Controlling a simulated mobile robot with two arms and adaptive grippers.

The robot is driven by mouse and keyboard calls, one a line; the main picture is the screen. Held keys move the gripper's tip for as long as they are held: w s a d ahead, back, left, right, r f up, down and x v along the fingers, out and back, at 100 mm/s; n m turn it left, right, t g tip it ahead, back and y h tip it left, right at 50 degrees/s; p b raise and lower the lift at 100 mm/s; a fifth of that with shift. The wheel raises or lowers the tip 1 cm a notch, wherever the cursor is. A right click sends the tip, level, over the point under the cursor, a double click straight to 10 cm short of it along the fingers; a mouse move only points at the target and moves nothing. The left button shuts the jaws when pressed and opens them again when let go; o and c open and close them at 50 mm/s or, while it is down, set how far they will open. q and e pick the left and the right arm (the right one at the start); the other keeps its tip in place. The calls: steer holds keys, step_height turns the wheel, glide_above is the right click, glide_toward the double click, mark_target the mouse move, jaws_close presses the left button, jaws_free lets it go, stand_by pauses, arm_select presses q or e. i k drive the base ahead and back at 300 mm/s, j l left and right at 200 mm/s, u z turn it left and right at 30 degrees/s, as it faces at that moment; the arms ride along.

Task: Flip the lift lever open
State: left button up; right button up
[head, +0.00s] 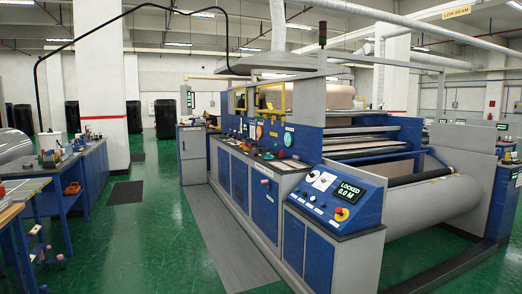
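A long blue and grey roll machine (290,190) fills the middle and right of the head view. Its front control panel (335,205) is blue and sloped, with a small display (348,191) reading "LOCKED 0.0 M". Neither of my grippers is in view.
A large pale roll (440,205) lies low at the machine's right. A blue workbench (85,165) with small items stands at the left, and a wood-topped table (10,213) is at the near left edge.

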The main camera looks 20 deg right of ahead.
mark_target(250, 145)
steer(key=z, duration=0.3)
steer(key=i, duration=8.55)
steer(key=j+z, duration=0.15)
steer(key=z, duration=0.15)
